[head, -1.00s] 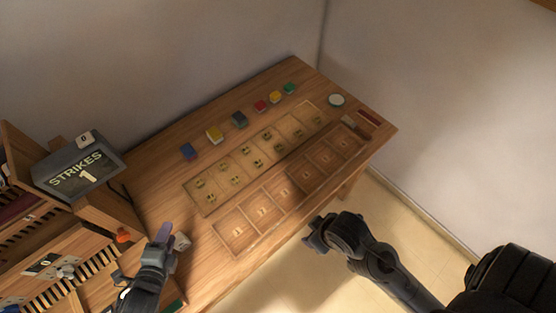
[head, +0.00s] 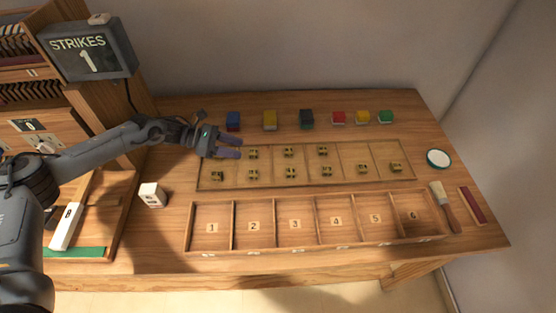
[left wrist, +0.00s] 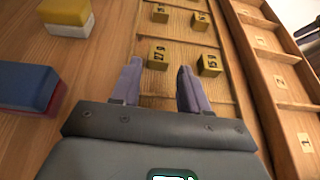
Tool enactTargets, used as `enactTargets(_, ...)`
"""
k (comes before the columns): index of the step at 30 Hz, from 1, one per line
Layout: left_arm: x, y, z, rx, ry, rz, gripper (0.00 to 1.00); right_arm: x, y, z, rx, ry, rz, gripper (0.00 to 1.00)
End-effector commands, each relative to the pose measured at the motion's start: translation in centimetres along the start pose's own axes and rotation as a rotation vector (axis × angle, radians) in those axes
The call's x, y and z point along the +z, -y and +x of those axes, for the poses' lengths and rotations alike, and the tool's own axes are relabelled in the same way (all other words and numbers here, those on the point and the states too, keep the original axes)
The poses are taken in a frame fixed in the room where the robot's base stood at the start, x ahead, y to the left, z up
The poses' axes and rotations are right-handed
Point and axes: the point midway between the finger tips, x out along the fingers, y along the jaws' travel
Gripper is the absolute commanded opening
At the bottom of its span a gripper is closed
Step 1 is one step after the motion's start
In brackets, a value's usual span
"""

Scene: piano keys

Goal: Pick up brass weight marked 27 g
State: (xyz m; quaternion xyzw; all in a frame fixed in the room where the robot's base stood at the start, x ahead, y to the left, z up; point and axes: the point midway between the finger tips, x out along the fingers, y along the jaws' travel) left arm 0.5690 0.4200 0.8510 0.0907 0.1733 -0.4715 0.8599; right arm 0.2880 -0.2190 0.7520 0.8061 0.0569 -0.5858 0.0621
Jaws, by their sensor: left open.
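Several small brass weights sit in a shallow wooden tray (head: 345,182) in two rows. My left gripper (head: 241,147) is open and empty at the left part of the back row, fingers pointing right. A brass weight (head: 253,152) lies just beyond its fingertips. In the left wrist view, this weight (left wrist: 158,56) is ahead of and between the open fingertips (left wrist: 160,76). It bears dark marks that look like a number, too small to read surely. A second brass weight (left wrist: 209,64) is to its right, and two more are farther ahead.
Coloured blocks, such as a blue one (head: 233,121) and a yellow one (head: 270,119), line the back. A numbered compartment tray (head: 290,250) stands in front. A white cube (head: 152,195) is at left, a brush (head: 446,205) and round white-topped disc (head: 439,158) at right.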

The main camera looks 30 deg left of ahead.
Motion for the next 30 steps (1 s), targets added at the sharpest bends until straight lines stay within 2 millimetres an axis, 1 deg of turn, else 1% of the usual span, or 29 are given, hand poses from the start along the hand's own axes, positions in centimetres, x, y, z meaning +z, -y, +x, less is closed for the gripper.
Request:
enactTargets(2, -0.2, -0.1, 0.1, -0.001, 0.001, 0.008, 0.45, 0.1, 0.0, 0.3, 0.000, -0.001, 0.000, 0.56)
enactTargets(5, -0.1, -0.1, 0.8, -0.003, 0.003, 0.011, 0.45, 0.1, 0.0, 0.3, -0.001, -0.001, 0.000, 0.56)
enactTargets(12, -0.2, 0.0, 3.5, -0.004, 0.001, 0.008, 0.45, 0.2, 0.1, 0.7, -0.001, 0.000, 0.000, 0.56)
enactTargets(15, -0.3, 0.0, 4.4, -0.005, 0.000, 0.007, 0.45, 0.3, 0.1, 0.8, -0.002, 0.000, 0.000, 0.56)
enactTargets(24, -0.1, 0.0, 4.7, -0.004, 0.001, 0.008, 0.45, 0.4, 0.0, 0.8, 0.000, 0.001, -0.001, 0.56)
enactTargets(26, -0.1, 0.0, 4.7, -0.004, 0.001, 0.008, 0.35, 0.4, 0.0, 0.8, 0.000, 0.001, -0.001, 0.56)
enactTargets(30, -0.1, 0.0, 4.7, -0.004, 0.002, 0.008, 0.14, 0.4, 0.0, 0.8, 0.000, 0.002, -0.001, 0.56)
